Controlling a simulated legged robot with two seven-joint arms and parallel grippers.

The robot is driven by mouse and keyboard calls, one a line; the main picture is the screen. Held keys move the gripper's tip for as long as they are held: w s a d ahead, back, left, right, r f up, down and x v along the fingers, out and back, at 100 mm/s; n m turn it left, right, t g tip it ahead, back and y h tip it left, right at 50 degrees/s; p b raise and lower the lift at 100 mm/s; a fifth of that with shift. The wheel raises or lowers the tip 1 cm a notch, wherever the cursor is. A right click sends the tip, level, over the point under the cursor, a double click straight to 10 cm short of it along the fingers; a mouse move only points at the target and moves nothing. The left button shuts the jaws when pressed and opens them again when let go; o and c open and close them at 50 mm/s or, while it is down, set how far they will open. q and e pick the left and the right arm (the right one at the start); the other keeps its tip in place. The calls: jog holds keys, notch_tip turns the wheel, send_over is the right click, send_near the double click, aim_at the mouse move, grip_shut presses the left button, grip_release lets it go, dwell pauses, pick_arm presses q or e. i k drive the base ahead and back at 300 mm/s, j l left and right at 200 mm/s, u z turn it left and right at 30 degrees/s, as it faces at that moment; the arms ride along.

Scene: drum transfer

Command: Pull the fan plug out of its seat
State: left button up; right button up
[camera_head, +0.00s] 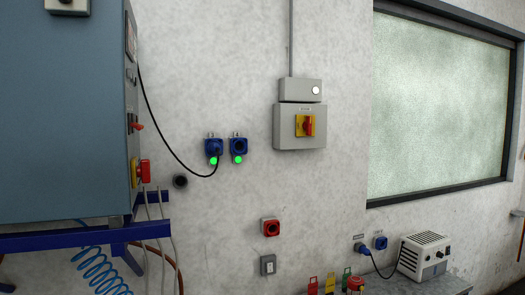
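A white vented box (424,256), which looks like the fan unit, sits on a grey bench top at the lower right. A dark cable (380,267) runs from it to a blue plug (362,249) at the wall. The plug appears seated in the left one of two wall sockets; its seat is mostly hidden behind it. The right blue socket (380,243) beside it has no cable. Neither of my grippers shows in this view.
A blue-grey cabinet (60,110) fills the left. Its black cable (160,135) runs to the left blue wall socket (213,147); another socket (238,147) is beside it, both with green lights. A grey switch box (299,127) hangs centrally. Coloured items (330,284) stand at the bottom.

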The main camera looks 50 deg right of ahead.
aim_at(214, 146)
jog(key=z, duration=1.4)
jog(key=i+l+u, duration=0.2)
jog(key=i+l, duration=0.15)
jog(key=i+l+u, duration=0.15)
jog(key=i+l, duration=0.25)
jog(key=i+l+u, duration=0.2)
jog(key=i+l, duration=0.2)
jog(key=i+l+u, duration=0.2)
jog(key=l, duration=0.3)
jog(key=i+l+u, duration=0.15)
jog(key=i+l, duration=0.25)
jog(key=l, duration=0.15)
